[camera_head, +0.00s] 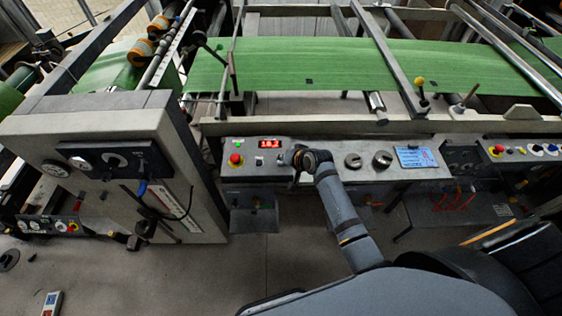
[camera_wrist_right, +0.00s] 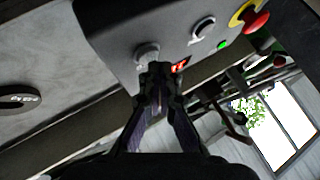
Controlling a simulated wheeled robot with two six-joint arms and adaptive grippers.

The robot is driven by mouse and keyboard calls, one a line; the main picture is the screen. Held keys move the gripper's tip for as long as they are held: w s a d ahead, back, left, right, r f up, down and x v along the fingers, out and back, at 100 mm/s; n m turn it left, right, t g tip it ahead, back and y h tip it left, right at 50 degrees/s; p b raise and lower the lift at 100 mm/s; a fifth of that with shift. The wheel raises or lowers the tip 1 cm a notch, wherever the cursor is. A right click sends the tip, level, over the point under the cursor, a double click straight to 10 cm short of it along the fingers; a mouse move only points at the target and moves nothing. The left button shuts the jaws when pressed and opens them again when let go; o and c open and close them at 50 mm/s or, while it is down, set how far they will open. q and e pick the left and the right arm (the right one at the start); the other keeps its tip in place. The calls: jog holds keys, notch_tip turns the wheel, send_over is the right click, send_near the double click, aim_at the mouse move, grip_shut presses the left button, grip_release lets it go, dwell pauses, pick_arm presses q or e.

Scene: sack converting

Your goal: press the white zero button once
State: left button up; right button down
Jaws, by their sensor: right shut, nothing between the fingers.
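The control panel (camera_head: 325,171) carries a red lit display (camera_head: 270,143) and a small pale button (camera_head: 259,161) below it. In the right wrist view, a pale round button with a dark ring (camera_wrist_right: 203,28) and a pale grey round control (camera_wrist_right: 147,55) sit on the panel face. No label is readable, so I cannot tell which is the zero button. My right gripper (camera_head: 297,159) is shut and empty at the panel, right of the display. Its fingertips (camera_wrist_right: 158,72) overlap the grey control's edge; I cannot tell whether they touch. My left gripper is out of view.
A red emergency stop on yellow (camera_head: 236,160) and a green lamp (camera_head: 238,149) are at the panel's left. Two dark knobs (camera_head: 382,159) and a blue label (camera_head: 415,157) are to the right. Behind runs a green sack web (camera_head: 300,62) under metal bars.

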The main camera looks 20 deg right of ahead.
jog(key=shift+f, duration=0.45)
dwell(0.8)
jog(key=shift+r+p, duration=0.85)
jog(key=shift+p, duration=0.05)
notch_tip(320, 180, up, 5)
jog(key=p, duration=0.5)
jog(key=shift+r+p, duration=0.1)
jog(key=shift+p, duration=0.2)
